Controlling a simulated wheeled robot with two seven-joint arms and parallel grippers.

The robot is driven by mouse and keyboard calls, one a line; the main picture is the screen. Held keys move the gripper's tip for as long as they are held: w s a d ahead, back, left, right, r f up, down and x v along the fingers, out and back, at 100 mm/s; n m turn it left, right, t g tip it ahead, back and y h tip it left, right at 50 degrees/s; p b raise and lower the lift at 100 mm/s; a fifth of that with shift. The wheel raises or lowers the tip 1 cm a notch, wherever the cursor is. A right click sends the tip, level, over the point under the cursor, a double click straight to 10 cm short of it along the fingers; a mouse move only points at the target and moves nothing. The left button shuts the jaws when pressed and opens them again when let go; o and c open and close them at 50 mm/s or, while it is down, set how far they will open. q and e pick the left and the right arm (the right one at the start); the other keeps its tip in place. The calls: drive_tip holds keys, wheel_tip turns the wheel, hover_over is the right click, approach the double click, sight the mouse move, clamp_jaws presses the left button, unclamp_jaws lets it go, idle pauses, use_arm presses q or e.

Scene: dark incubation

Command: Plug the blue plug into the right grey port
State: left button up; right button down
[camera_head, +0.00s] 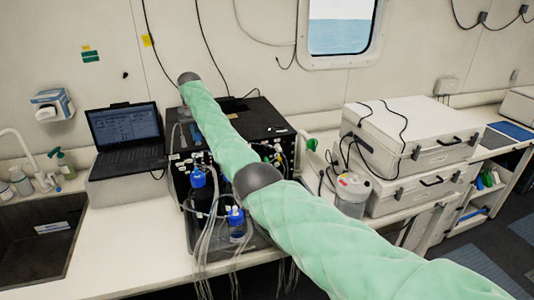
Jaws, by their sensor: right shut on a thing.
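My right arm, in a green sleeve, crosses the head view from the lower right to the black instrument (262,115) on the bench. My right gripper (187,127) is small and dim at the instrument's left front, below the grey wrist. It is shut on a small blue thing (197,134), which looks like the blue plug. The fingertips and their contact are hard to make out. The grey ports cannot be picked out; my arm covers much of the instrument's front. My left gripper is not in view.
Blue-capped bottles (198,178) with several loose tubes stand in front of the instrument. A laptop (126,132) stands to its left, beside a dark sink (38,240). White cases (412,135) and a clear jar (352,196) are on the right. The left front worktop (130,250) is clear.

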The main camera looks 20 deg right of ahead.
drive_tip(key=shift+f, duration=0.2)
drive_tip(key=c, duration=1.4)
unclamp_jaws()
drive_tip(key=shift+o, duration=0.2)
